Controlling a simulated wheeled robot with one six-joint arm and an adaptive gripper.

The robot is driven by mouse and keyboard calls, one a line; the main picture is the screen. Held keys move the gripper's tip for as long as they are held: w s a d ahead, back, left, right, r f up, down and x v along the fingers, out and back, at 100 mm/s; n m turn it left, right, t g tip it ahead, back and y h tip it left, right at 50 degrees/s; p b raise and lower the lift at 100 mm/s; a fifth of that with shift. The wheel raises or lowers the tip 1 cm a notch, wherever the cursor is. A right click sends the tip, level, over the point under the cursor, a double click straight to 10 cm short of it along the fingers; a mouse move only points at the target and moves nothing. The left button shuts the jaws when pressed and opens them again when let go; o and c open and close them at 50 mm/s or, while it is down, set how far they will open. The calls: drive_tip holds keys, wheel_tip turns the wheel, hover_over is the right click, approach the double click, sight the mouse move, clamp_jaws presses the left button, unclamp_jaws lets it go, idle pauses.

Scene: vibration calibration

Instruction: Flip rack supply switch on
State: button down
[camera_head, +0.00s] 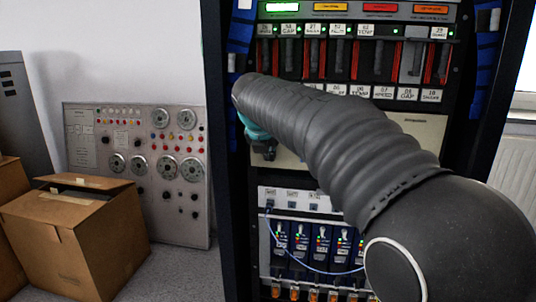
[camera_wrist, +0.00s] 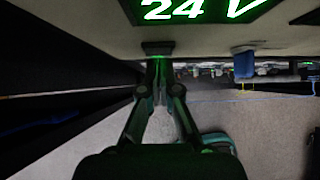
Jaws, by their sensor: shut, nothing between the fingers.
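The rack (camera_head: 219,150) stands in front of me in the head view, with a pale panel (camera_head: 418,127) partly hidden by my arm. My gripper (camera_head: 262,150) is at the left part of this panel. In the wrist view the panel carries a lit green "24 V" display (camera_wrist: 200,9). Below the display is a small dark block (camera_wrist: 157,46), perhaps the supply switch, with a green glow under it. My gripper (camera_wrist: 160,68) is shut and empty, its fingertips right at this block. I cannot tell whether they touch it or which way the switch is set.
Below the panel is a bay of blue modules (camera_head: 299,239) with a looping cable. Labelled modules with red strips (camera_head: 357,60) are above. A grey instrument panel (camera_head: 150,215) and an open cardboard box (camera_head: 75,245) stand to the left. A blue part (camera_wrist: 244,63) projects to the right of my fingers.

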drive_tip(key=shift+r, duration=0.15)
drive_tip(key=shift+r+p, duration=0.75)
drive_tip(key=shift+p, duration=0.35)
drive_tip(key=shift+f, duration=0.1)
drive_tip(key=s+f+p+v, duration=0.1)
drive_tip(key=v, duration=1.2)
drive_tip(key=shift+s+f, duration=0.25)
drive_tip(key=shift+s, duration=0.1)
drive_tip(key=shift+a+f, duration=0.1)
drive_tip(key=f+b, duration=0.1)
drive_tip(key=b, duration=0.2)
drive_tip(key=s+f+b, duration=0.1)
drive_tip(key=b, duration=0.2)
drive_tip(key=shift+f+b, duration=0.2)
drive_tip(key=shift+b, duration=0.1)
